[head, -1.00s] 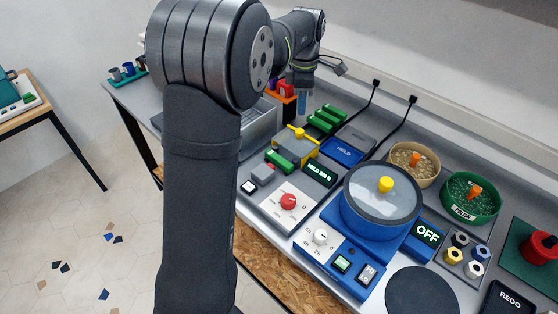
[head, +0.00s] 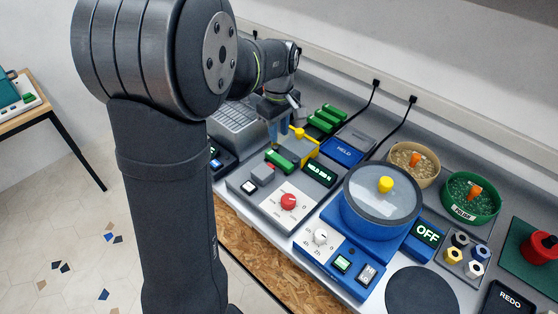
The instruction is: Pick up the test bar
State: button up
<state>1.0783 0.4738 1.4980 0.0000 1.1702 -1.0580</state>
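My gripper (head: 279,138) points down with bluish fingers beside the grey and yellow tester (head: 304,147). The view is too small to tell whether the fingers are open or shut, and I see nothing clearly held. A green bar-shaped piece (head: 280,159) lies at the tester's front, just below the fingertips in the picture; it may be the test bar. I cannot tell whether the fingers touch it. Several similar green pieces (head: 327,118) sit in a row behind the tester.
A blue tray marked HELD (head: 344,151) lies right of the tester. A display (head: 319,173) and a red knob (head: 288,201) are in front. A blue round-lidded machine (head: 381,212) stands further right. A grey ribbed unit (head: 238,124) is at left, partly behind my arm.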

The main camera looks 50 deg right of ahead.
aim_at(279, 158)
notch_tip(279, 158, down, 10)
jog(key=shift+r, duration=0.25)
dwell(0.3)
grip_shut()
